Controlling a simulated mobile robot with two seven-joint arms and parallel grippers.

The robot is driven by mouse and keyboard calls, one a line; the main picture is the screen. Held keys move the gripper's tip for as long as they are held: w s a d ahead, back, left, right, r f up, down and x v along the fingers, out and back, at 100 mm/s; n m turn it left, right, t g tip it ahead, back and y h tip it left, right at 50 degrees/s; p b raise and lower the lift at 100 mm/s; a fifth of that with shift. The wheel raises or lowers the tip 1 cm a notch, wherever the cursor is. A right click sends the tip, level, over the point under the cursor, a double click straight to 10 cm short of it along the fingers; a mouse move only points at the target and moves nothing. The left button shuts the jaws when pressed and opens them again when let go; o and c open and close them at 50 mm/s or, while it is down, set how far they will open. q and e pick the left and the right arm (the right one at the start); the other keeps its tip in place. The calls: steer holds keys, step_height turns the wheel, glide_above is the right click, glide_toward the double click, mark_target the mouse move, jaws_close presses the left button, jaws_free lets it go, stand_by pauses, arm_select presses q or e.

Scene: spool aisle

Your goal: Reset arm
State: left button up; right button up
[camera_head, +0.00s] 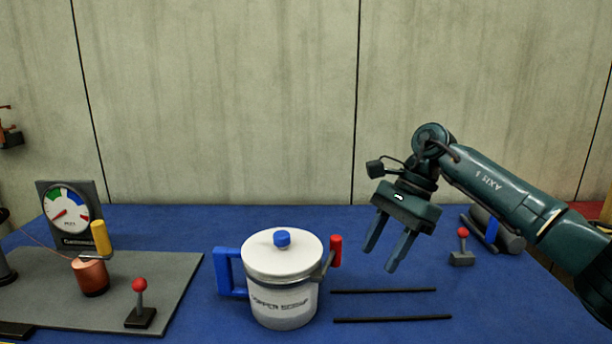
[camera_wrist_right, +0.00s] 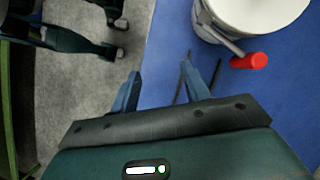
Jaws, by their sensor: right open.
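My right gripper (camera_head: 391,252) hangs over the blue table, to the right of the white lidded pot. Its two blue fingers are apart with nothing between them. The right wrist view also shows the open fingers (camera_wrist_right: 160,82), with the pot (camera_wrist_right: 262,14) beyond them at the upper right. My left gripper does not show in the head view.
The white pot (camera_head: 283,294) has a blue handle and a red-tipped lever (camera_head: 335,251). Two black rods (camera_head: 392,320) lie beside it. A red-knobbed lever (camera_head: 462,246) stands at right. A grey board (camera_head: 180,275) at left carries a gauge (camera_head: 70,215) and copper spool (camera_head: 91,278).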

steer(key=s+a+f+m+t+y+p, duration=0.2)
steer(key=s+a+m+y, duration=0.2)
steer(key=a+m+y, duration=0.45)
steer(key=s+a+f+m+t+y+p, duration=0.15)
steer(key=s+a+m+y, duration=0.25)
steer(key=a+m+y, duration=0.5)
steer(key=s+d+f+m+t+h+p, duration=0.15)
steer(key=d+f+m+t+h, duration=0.55)
steer(key=m, duration=0.7)
steer(key=s+d+f+m+t+h+p, duration=0.1)
steer(key=d+f+m+t+h+p, duration=0.2)
steer(key=m+t+h, duration=0.75)
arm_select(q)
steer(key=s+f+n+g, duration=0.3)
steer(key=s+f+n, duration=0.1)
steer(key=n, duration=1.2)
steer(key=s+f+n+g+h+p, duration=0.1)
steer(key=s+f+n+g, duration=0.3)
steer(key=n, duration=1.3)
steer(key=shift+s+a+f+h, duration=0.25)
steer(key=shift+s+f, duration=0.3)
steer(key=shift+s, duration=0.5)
arm_select(e)
steer(key=s+d+f+m+g+h, duration=0.1)
steer(key=s+d+f+m+g, duration=0.7)
steer(key=s+f+m, duration=0.3)
steer(key=s+m, duration=0.2)
steer(key=m, duration=0.1)
steer(key=shift+s+d, duration=0.15)
steer(key=shift+s, duration=0.25)
